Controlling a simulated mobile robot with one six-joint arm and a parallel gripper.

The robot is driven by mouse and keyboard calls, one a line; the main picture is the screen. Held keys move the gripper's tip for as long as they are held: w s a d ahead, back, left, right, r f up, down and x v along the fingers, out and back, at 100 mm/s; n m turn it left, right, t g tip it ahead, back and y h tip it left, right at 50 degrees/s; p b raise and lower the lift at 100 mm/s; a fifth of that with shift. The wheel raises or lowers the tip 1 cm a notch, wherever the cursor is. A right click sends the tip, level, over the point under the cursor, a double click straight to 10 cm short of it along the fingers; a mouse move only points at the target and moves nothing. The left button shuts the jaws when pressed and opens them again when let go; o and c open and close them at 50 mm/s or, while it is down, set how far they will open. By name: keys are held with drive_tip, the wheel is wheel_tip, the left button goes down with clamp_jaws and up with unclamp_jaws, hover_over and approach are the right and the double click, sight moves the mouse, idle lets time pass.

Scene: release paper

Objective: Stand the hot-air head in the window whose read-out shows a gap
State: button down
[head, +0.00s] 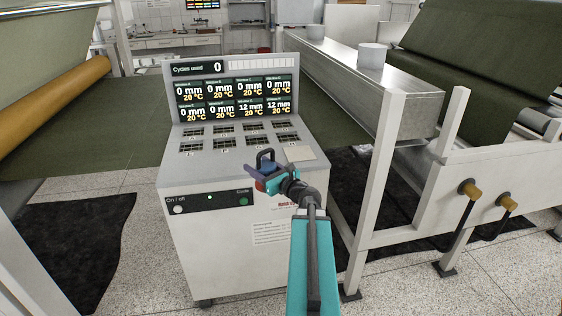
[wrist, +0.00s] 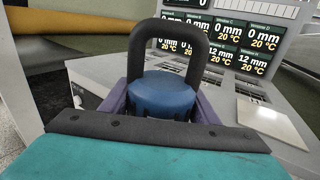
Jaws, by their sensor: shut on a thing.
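The hot-air head is a blue round body (wrist: 165,92) with a black loop handle (head: 266,158). My gripper (head: 268,178) is shut on it, its purple fingers (wrist: 205,108) on either side. It is held above the front of the console top, apart from the windows; its underside is hidden. The windows (head: 223,128) are dark grilles in two rows on the console top. The read-out panel (head: 233,96) stands behind them. In the head view the two right-hand lower read-outs (head: 279,103) appear to show 12 mm, the others 0 mm.
A pale square plate (head: 300,154) lies at the console's right front. The front face (head: 215,205) has On/off and Cycle buttons. A white frame post (head: 380,170) and metal trough (head: 350,75) stand to the right. A fabric roll (head: 55,95) is at left.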

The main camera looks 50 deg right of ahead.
drive_tip(key=w+a+f+n+y, duration=0.1)
drive_tip(key=w+a+n+y, duration=0.15)
drive_tip(key=a, duration=0.55)
drive_tip(key=w+a+f+n+g+y, duration=0.1)
drive_tip(key=w+a+f+y, duration=0.2)
drive_tip(key=a, duration=0.6)
drive_tip(key=w+a+n+y, duration=0.2)
drive_tip(key=w+a+y, duration=0.15)
drive_tip(key=a, duration=0.45)
drive_tip(key=s+a+f+n+g+y, duration=0.1)
drive_tip(key=a+n+g+y, duration=0.2)
drive_tip(key=a, duration=0.7)
drive_tip(key=s+a+n+g+y, duration=0.2)
drive_tip(key=a+n+g+y, duration=0.1)
drive_tip(key=a, duration=0.8)
drive_tip(key=shift+s+f+n+y, duration=0.2)
drive_tip(key=shift+f+n+y, duration=0.15)
drive_tip(key=shift+y, duration=0.55)
